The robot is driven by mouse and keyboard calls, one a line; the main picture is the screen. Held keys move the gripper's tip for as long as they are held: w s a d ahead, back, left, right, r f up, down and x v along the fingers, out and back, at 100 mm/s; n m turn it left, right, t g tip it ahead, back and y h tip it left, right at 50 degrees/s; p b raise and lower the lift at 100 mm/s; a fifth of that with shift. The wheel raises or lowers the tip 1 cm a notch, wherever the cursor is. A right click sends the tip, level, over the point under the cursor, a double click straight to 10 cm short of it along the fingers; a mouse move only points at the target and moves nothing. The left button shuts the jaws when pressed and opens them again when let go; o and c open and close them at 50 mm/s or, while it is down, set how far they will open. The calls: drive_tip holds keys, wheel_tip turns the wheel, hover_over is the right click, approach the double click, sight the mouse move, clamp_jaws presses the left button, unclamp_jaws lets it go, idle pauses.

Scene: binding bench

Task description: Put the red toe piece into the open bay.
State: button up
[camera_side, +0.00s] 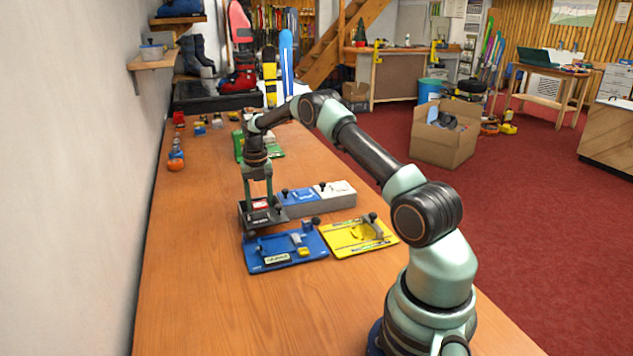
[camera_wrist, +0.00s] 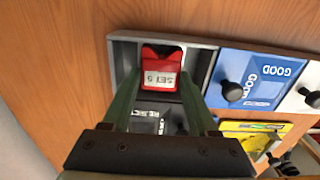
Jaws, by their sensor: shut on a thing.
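The red toe piece (camera_wrist: 160,66), with a white label, sits between the fingertips of my gripper (camera_wrist: 160,82) in the wrist view. My gripper is shut on it. The grey-rimmed open bay (camera_wrist: 122,52) surrounds the piece in that view, at the end of the tray. I cannot tell whether the piece rests on the bay floor or hangs a little above it. In the side view my gripper (camera_side: 258,200) points down at the left end of the tray, and only a little red of the toe piece (camera_side: 260,205) shows.
A blue lid (camera_wrist: 250,78) and a white lid (camera_side: 334,190), both with black knobs, cover the tray beside the bay. A black reject section (camera_wrist: 152,118) lies near the bay. A blue fixture (camera_side: 270,256) and a yellow fixture (camera_side: 345,240) lie in front.

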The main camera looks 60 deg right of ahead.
drive_tip(key=o, duration=1.3)
drive_tip(key=shift+o, duration=0.2)
wheel_tip(320, 180, up, 12)
drive_tip(key=shift+f, duration=0.25)
idle(0.6)
